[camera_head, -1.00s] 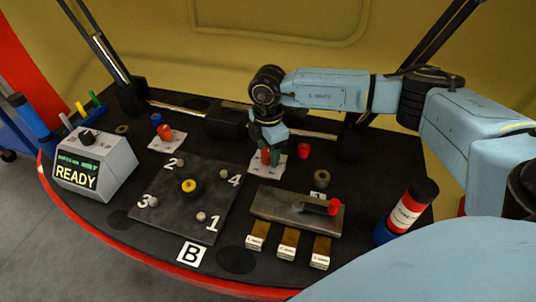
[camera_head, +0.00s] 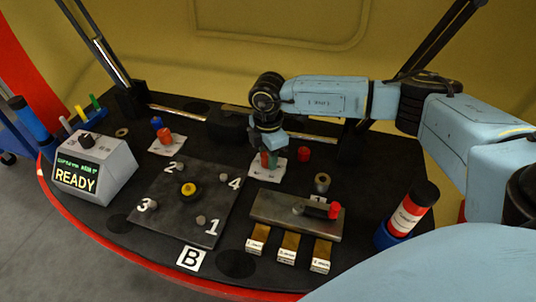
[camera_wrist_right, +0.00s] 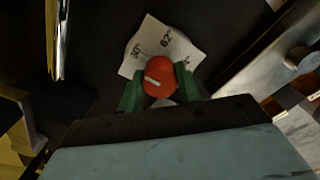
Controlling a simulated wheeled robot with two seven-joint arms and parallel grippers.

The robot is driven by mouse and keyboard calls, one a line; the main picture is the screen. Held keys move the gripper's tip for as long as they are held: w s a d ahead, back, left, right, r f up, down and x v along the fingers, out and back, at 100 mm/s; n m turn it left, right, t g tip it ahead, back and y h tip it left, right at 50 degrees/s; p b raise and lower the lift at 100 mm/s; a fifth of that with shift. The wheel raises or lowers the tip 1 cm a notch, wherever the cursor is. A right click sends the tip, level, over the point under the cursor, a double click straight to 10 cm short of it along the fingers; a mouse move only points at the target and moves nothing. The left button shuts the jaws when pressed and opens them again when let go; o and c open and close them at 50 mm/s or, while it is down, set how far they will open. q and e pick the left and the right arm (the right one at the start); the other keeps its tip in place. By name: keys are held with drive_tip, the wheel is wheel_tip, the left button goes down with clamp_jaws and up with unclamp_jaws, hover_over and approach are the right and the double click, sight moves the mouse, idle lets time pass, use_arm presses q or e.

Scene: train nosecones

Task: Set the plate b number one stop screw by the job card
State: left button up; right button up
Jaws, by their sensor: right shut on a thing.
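Plate B (camera_head: 165,205) is a dark square plate on the table, with several small grey screws near painted numbers and a yellow-and-black knob (camera_head: 188,189) at its middle. The number one stop screw (camera_head: 200,220) stands by the "1" at the plate's near right corner. My right gripper (camera_head: 268,160) is behind and right of the plate, over a white card (camera_head: 267,173). Its green fingers are shut on a red knob with a white line (camera_wrist_right: 160,76), which stands over the card with printed degree marks. My left gripper is not in view.
A display box (camera_head: 93,165) reads READY at left. A metal plate (camera_head: 270,208) with a red-ended tool (camera_head: 320,210) and several labelled brass blocks (camera_head: 288,247) lie right of plate B. A red cylinder (camera_head: 303,153), a grey ring (camera_head: 322,182) and a red-white bottle (camera_head: 408,213) stand nearby.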

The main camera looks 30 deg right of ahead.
drive_tip(key=n+p, duration=0.4)
drive_tip(key=n, duration=0.5)
drive_tip(key=shift+n, duration=0.9)
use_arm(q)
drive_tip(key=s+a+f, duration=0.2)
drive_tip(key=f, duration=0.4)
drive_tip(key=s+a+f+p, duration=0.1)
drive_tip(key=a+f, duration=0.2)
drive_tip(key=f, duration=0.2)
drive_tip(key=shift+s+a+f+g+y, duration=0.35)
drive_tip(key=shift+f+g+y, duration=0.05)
use_arm(e)
drive_tip(key=shift+n, duration=1.6)
drive_tip(key=o, duration=1)
drive_tip(key=shift+r, duration=0.1)
